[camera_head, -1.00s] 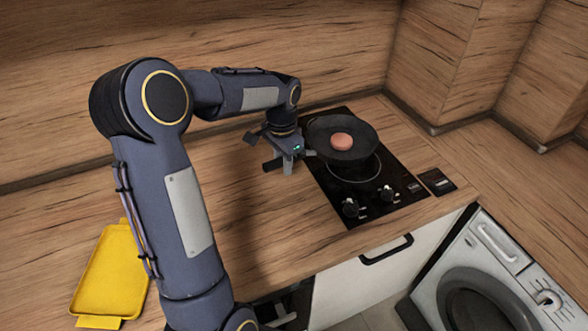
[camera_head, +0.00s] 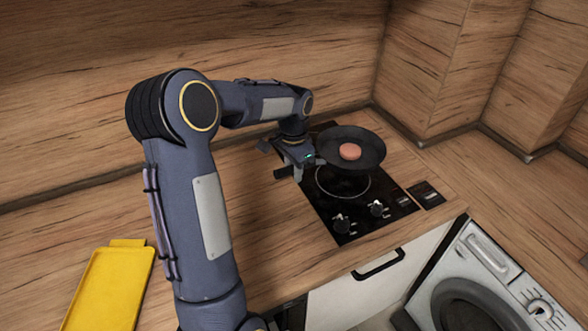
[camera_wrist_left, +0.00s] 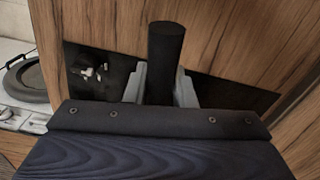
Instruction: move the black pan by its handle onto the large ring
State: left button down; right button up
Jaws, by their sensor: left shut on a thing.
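The black pan (camera_head: 366,158) is at the back of the black hob (camera_head: 341,222), with a round reddish-brown patty (camera_head: 350,151) in it. My left gripper (camera_head: 297,172) is shut on the pan's handle, which also shows between the fingers in the left wrist view (camera_wrist_left: 165,62). The pan looks slightly tilted; I cannot tell if its base touches the hob. The large ring (camera_head: 343,181) is a pale circle on the hob, in front of the pan and partly bare. Any ring under the pan is hidden. My right gripper is not in view.
A yellow tray (camera_head: 107,290) lies on the wooden counter at the left. Two knobs (camera_head: 376,208) stand at the hob's front. A small black panel (camera_head: 426,194) is right of the hob. A washing machine (camera_head: 485,285) stands at the lower right. Wooden walls close off the back.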

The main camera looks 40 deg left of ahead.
pick_arm(q)
jog(key=shift+w+f+b, duration=0.1)
jog(key=shift+f+b, duration=2.5)
jog(key=shift+f, duration=1.1)
jog(key=shift+f+b, duration=0.3)
jog(key=shift+f, duration=0.2)
jog(key=c, duration=1.1)
grip_release()
jog(key=shift+c, duration=0.2)
jog(key=shift+s+f, duration=0.15)
jog(key=shift+s, duration=0.05)
jog(key=shift+s+a+b, duration=0.2)
jog(key=shift+s+a, duration=0.15)
jog(key=shift+s, duration=0.75)
jog(key=shift+s+a+b, duration=0.2)
jog(key=shift+s+a, duration=0.1)
jog(key=shift+s, duration=0.75)
jog(key=shift+s+a+b, duration=0.2)
jog(key=shift+s+a, duration=0.15)
jog(key=shift+s, duration=0.75)
notch_tip(320, 180, up, 7)
jog(key=p, duration=0.5)
jog(key=shift+p, duration=0.35)
